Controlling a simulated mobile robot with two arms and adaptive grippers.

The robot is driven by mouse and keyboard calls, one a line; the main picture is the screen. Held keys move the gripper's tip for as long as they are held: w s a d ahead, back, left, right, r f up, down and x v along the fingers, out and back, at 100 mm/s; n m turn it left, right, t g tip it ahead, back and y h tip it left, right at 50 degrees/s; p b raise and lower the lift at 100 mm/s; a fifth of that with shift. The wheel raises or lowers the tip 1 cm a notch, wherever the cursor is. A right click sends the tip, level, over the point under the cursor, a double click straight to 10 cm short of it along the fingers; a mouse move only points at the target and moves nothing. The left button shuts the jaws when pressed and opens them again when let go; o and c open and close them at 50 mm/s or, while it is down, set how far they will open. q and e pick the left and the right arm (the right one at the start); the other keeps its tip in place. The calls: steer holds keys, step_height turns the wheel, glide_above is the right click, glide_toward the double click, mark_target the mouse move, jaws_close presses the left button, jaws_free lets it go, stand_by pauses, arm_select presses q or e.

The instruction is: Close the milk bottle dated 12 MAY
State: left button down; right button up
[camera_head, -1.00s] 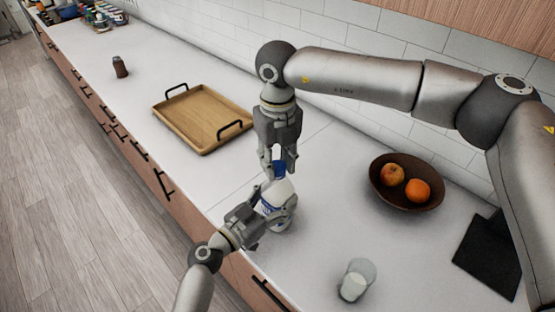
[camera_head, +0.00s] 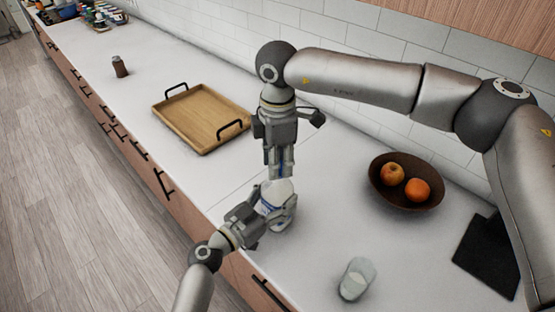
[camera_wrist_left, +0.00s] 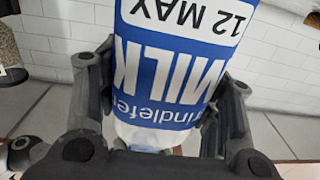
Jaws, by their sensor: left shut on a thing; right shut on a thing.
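The milk bottle (camera_head: 276,190) is white with a blue label and stands on the counter. In the left wrist view the bottle (camera_wrist_left: 165,70) shows "MILK" and "12 MAY" upside down. My left gripper (camera_head: 272,213) is shut around the bottle's body, with a finger on each side. My right gripper (camera_head: 279,171) points straight down over the bottle's top, shut on the blue cap (camera_head: 283,167), which is mostly hidden between its fingers. I cannot tell whether the cap is fully seated on the neck.
A drinking glass (camera_head: 357,278) with some milk stands near the front. A brown bowl (camera_head: 408,204) holds two fruits.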

steer(key=m, duration=0.5)
steer(key=o, duration=0.6)
steer(key=shift+o, duration=0.2)
steer(key=shift+r, duration=2.3)
steer(key=shift+c, duration=0.2)
